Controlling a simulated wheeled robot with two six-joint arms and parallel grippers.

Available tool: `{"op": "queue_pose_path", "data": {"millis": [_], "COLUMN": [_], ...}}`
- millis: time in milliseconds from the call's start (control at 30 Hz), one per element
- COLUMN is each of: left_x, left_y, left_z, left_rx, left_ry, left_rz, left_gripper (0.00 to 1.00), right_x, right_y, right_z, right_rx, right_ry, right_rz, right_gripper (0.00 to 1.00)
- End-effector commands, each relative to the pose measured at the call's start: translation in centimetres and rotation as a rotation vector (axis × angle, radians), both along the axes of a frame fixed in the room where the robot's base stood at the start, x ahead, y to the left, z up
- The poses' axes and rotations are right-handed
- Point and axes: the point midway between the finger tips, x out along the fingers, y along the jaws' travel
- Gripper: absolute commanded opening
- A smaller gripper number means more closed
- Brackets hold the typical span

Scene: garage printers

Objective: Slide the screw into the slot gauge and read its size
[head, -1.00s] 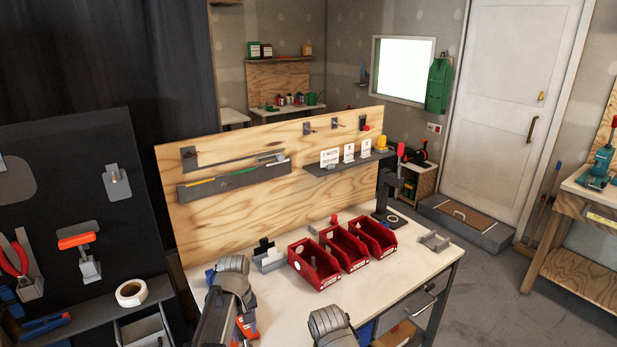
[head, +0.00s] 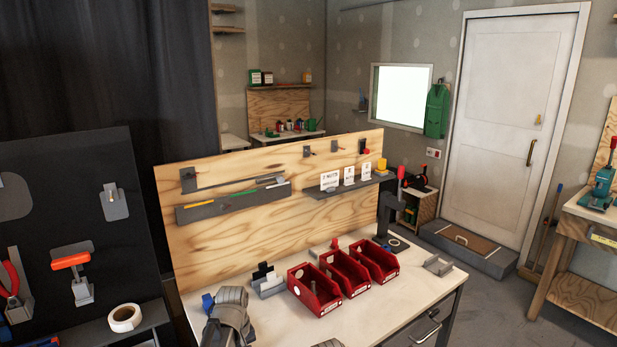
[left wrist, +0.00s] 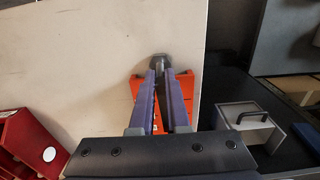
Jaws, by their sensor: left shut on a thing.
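In the left wrist view my left gripper (left wrist: 163,80) is shut on a grey screw (left wrist: 161,62), whose broad head shows just beyond the fingertips. An orange piece (left wrist: 186,88) lies beneath the fingers, partly hidden by them. It may be the slot gauge, but its slots and markings cannot be made out. I cannot tell whether the screw touches it. In the head view only my left forearm shows, at the bottom edge, and its fingers are out of frame. My right gripper is out of view.
Three red bins (head: 326,308) stand on the pale worktable (head: 268,324), with a grey-and-black holder (head: 268,287) left of them. A dark stand (head: 388,228) and a grey bracket (head: 438,266) are at the right. A plywood board (head: 235,238) closes the back.

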Motion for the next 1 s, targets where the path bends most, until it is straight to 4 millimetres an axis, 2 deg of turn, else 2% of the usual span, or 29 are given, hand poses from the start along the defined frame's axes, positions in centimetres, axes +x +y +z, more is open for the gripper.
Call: {"op": "queue_pose_path", "data": {"millis": [367,1000], "left_x": [0.1,1.6], "left_y": [0.1,1.1], "left_z": [0.0,0.0], "left_rx": [0.000,0.000], "left_ry": [0.000,0.000], "left_rz": [0.000,0.000], "left_gripper": [0.00,0.00], "right_x": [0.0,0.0], "right_y": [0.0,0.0], "right_z": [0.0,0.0], "right_rx": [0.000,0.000], "right_ry": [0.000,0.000], "right_rz": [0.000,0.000], "right_gripper": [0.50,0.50]}}
